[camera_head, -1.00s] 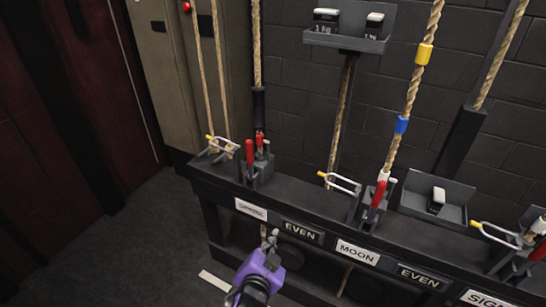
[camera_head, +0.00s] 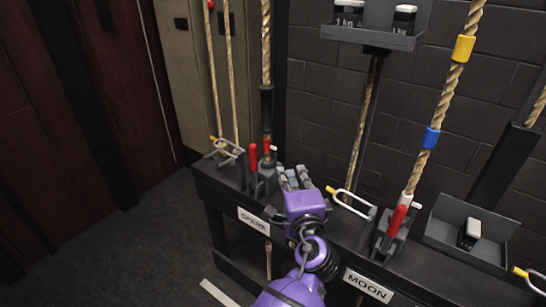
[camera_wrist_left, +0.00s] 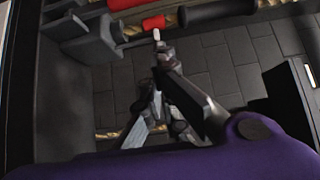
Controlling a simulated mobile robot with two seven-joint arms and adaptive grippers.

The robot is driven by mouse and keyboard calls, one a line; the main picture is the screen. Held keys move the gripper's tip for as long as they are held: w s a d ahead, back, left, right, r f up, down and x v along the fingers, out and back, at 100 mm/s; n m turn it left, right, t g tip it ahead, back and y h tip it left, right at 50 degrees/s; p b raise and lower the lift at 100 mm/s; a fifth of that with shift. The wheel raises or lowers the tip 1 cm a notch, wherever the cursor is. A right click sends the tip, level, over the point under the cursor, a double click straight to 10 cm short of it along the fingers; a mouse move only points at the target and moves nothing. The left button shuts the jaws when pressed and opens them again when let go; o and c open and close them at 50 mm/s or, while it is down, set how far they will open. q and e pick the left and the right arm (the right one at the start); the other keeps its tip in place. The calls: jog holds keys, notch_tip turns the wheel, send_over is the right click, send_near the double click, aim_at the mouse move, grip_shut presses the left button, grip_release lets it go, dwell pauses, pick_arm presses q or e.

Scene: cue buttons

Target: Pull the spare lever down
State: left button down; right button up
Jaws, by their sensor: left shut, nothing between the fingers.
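The SPARE sign (camera_head: 253,221) is on the front of the rail at the left. Above it stands the spare lever (camera_head: 253,157), an upright red handle in a dark base, with a second, shorter upright piece beside it. My left gripper (camera_head: 291,177) is shut and empty, just right of the lever base, apart from the red handle as far as I can tell. In the left wrist view, the fingers (camera_wrist_left: 163,105) are together below a red handle (camera_wrist_left: 153,23) and a small white-tipped piece (camera_wrist_left: 156,33). My right gripper is not in view.
The MOON lever (camera_head: 396,220), red and tilted, stands further right on the black rail. A rope with yellow and blue bands rises behind it. Metal loops (camera_head: 352,199) with yellow tips stick out by the ropes. A weight tray (camera_head: 465,232) is at right.

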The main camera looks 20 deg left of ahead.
aim_at(254, 168)
pick_arm(q)
jog(key=w+a+p, duration=0.1)
jog(key=w+a, duration=0.5)
jog(key=a, duration=0.1)
jog(key=shift+w, duration=0.25)
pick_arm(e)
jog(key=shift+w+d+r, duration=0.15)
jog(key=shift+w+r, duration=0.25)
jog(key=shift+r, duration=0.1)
pick_arm(q)
jog(key=shift+d, duration=0.1)
jog(key=shift+f, duration=0.1)
